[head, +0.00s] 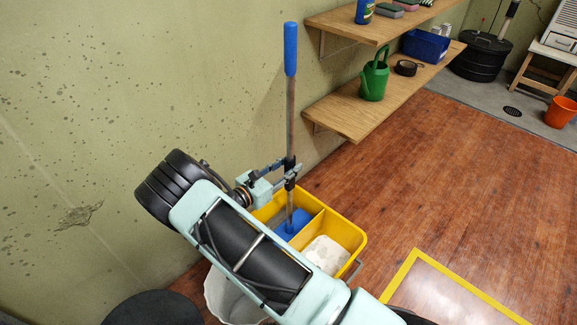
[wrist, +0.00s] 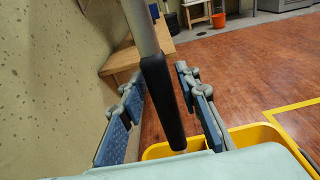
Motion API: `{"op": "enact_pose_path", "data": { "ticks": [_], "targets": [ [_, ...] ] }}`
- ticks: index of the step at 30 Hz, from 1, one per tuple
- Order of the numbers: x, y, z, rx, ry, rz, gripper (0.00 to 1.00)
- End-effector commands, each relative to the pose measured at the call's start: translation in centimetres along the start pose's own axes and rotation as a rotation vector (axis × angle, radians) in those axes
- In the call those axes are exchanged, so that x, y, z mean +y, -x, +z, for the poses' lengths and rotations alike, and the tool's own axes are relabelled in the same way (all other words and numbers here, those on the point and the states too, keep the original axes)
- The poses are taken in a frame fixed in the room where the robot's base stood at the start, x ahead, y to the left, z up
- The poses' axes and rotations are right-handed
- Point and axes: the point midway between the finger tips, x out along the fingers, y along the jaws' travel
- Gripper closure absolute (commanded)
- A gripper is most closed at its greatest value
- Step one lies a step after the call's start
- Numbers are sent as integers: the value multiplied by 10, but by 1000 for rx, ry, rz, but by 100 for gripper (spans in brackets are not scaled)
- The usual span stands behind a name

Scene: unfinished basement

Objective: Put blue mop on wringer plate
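The blue mop (head: 291,110) stands nearly upright, with a blue-topped grey handle. Its blue head (head: 293,224) is in the left compartment of a yellow bucket (head: 349,232). A pale, whitish plate (head: 327,254), seemingly the wringer plate, shows in the right compartment. My gripper (head: 290,174) is at the handle's lower half, above the bucket. In the wrist view, the black sleeve of the mop handle (wrist: 162,100) stands between the two fingers of my gripper (wrist: 165,108). The fingers are spread, with narrow gaps beside the sleeve. The mop head is hidden there.
The wall (head: 120,90) is close on the left. Wooden shelves (head: 352,109) behind the bucket hold a green watering can (head: 374,80) and a blue bin (head: 426,45). My arm hides part of a white bin (head: 222,298).

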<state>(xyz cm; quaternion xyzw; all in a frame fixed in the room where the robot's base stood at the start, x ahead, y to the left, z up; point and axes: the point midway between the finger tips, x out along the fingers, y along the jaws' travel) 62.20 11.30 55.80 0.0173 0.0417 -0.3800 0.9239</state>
Motion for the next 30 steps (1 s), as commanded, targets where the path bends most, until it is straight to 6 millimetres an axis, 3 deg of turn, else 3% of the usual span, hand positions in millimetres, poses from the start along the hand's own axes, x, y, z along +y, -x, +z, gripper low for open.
{"op": "enact_pose_path", "data": {
  "ticks": [12, 24, 30],
  "targets": [
    [1, 4, 5, 1, 0, 1, 64],
    [1, 84, 5, 0, 1, 3, 64],
    [0, 112, 4, 0, 0, 2, 64]
  ]
}}
